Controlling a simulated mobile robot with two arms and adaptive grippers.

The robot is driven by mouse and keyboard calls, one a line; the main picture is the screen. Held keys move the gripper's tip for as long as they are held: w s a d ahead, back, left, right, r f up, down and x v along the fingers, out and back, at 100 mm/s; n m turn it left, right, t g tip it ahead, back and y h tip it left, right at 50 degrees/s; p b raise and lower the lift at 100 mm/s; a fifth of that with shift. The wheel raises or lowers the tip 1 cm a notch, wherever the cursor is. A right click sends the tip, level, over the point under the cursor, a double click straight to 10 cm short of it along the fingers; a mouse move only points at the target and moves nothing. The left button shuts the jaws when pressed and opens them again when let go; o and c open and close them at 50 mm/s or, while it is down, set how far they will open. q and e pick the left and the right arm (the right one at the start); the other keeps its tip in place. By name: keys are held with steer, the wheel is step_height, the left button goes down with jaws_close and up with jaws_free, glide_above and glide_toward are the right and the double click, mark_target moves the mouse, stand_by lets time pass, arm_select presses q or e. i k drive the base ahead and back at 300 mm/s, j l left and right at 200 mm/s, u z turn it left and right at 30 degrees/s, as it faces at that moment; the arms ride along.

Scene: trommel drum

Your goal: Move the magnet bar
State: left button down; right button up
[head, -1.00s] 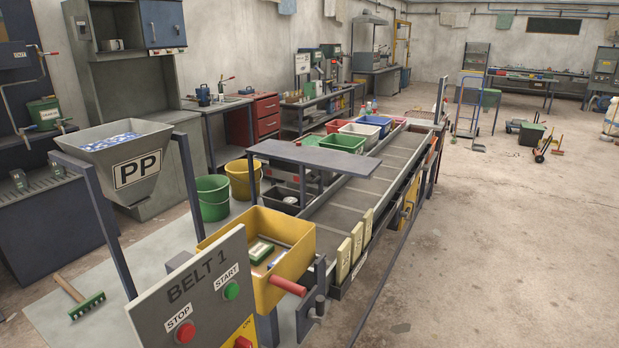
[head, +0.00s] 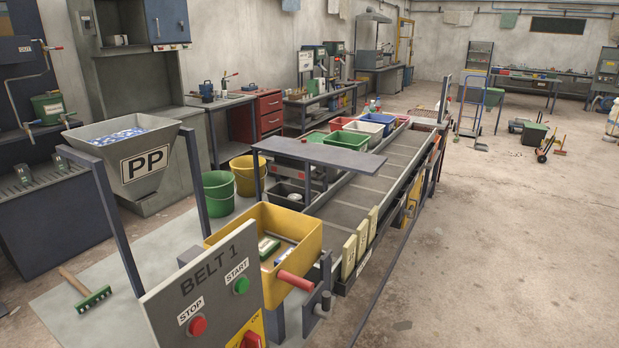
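I cannot make out for certain which thing is the magnet bar. A red cylindrical grip (head: 297,281) sticks out at the front right of a yellow bin (head: 310,242), beside a dark grey metal fitting (head: 322,300). A flat dark grey plate (head: 318,154) on legs spans above the near part of the conveyor belt (head: 355,200). The yellow bin holds a green-and-white item (head: 268,246) and other small pieces. Neither of my grippers is in view.
A BELT 1 panel (head: 208,290) with START and STOP buttons stands in front. A PP hopper (head: 125,155) and green and yellow buckets (head: 218,193) are at left. Coloured bins (head: 345,142) line the belt's far left side. The floor (head: 510,240) at right is mostly clear.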

mark_target(293, 168)
steer(key=i+l+u, duration=0.1)
steer(key=u, duration=0.35)
steer(key=i+l+u, duration=0.25)
steer(key=u, duration=0.2)
